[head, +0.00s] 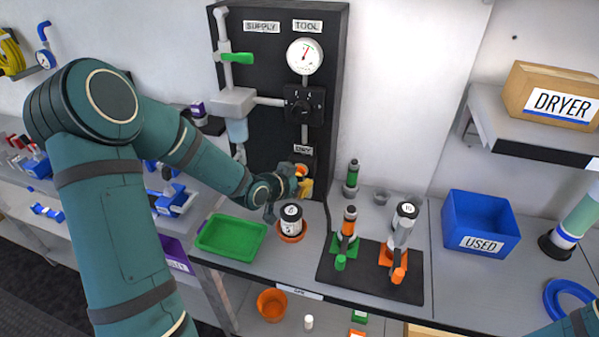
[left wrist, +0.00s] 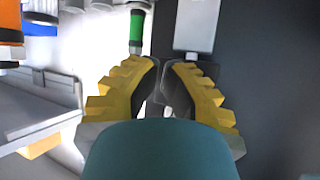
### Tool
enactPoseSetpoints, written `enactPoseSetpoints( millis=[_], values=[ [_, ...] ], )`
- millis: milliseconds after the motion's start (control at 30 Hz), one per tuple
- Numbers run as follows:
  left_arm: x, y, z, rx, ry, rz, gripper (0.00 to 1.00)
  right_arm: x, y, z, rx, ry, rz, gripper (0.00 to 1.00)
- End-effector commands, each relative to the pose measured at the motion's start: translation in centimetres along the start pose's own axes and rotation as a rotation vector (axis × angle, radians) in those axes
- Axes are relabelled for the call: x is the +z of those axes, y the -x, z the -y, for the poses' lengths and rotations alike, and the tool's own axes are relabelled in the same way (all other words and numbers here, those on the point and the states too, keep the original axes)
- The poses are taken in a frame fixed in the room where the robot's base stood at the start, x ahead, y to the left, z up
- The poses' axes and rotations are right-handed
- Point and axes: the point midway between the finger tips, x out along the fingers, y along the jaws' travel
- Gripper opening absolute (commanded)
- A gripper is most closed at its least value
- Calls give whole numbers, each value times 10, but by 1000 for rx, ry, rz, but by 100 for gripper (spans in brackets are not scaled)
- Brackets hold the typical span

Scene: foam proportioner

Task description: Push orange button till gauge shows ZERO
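The gauge (head: 304,56) is a round white dial high on the black panel. Its needle slants upward, but the numbers are too small to read. An orange button (head: 301,169) shows at the lower right of the panel, below the DRY label. My left gripper (head: 304,188) is at the button, its yellow fingers just below and in front of it; I cannot tell whether they touch. In the left wrist view the fingers (left wrist: 163,68) are drawn together with only a narrow gap and hold nothing visible. My right gripper is out of view.
A white-lidded jar (head: 291,219) in an orange dish stands below the left gripper. A green tray (head: 231,236) lies to its left. A black mat (head: 340,276) with orange and green tools is to the right, then a blue USED bin (head: 480,224).

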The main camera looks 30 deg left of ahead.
Motion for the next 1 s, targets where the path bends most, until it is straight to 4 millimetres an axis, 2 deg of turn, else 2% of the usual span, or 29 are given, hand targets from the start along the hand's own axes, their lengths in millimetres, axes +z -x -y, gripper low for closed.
enactPoseSetpoints(
  millis=[1000],
  values=[
    [-4, -7, 4, 0, 0, -1, 0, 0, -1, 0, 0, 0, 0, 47]
  ],
)
